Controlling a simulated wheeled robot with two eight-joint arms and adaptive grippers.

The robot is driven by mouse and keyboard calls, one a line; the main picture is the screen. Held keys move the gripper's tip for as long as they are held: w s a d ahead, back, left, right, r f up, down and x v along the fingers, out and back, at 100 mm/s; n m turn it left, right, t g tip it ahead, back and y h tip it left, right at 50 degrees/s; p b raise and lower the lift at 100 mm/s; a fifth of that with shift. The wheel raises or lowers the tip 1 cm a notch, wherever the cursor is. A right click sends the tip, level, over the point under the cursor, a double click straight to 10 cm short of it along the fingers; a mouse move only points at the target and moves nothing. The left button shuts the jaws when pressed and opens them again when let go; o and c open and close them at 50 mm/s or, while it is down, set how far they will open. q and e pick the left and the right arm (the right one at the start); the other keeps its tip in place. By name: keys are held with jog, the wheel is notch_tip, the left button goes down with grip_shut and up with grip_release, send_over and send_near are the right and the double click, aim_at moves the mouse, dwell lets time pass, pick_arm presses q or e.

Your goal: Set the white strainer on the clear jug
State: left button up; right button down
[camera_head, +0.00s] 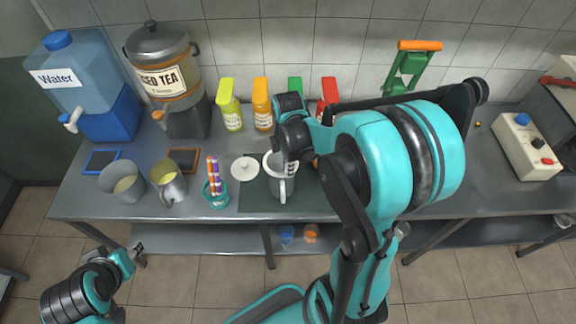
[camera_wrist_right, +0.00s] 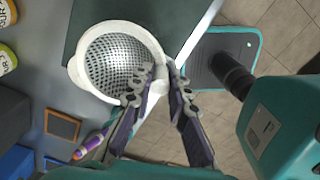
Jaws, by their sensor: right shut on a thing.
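The white strainer (camera_wrist_right: 120,60), a round perforated bowl with a white rim, is seen from above in the right wrist view. My right gripper (camera_wrist_right: 162,72) is shut on the near side of its rim.
Several coloured bottles (camera_head: 263,108) line the back. A green press with orange handle (camera_head: 408,68) stands behind my arm.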

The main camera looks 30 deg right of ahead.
jog(key=shift+f, duration=0.5)
jog(key=shift+b, duration=0.35)
jog(key=shift+s, duration=0.1)
jog(key=c, duration=0.9)
grip_release()
jog(key=shift+r+p, duration=2.8)
jog(key=shift+r, duration=0.7)
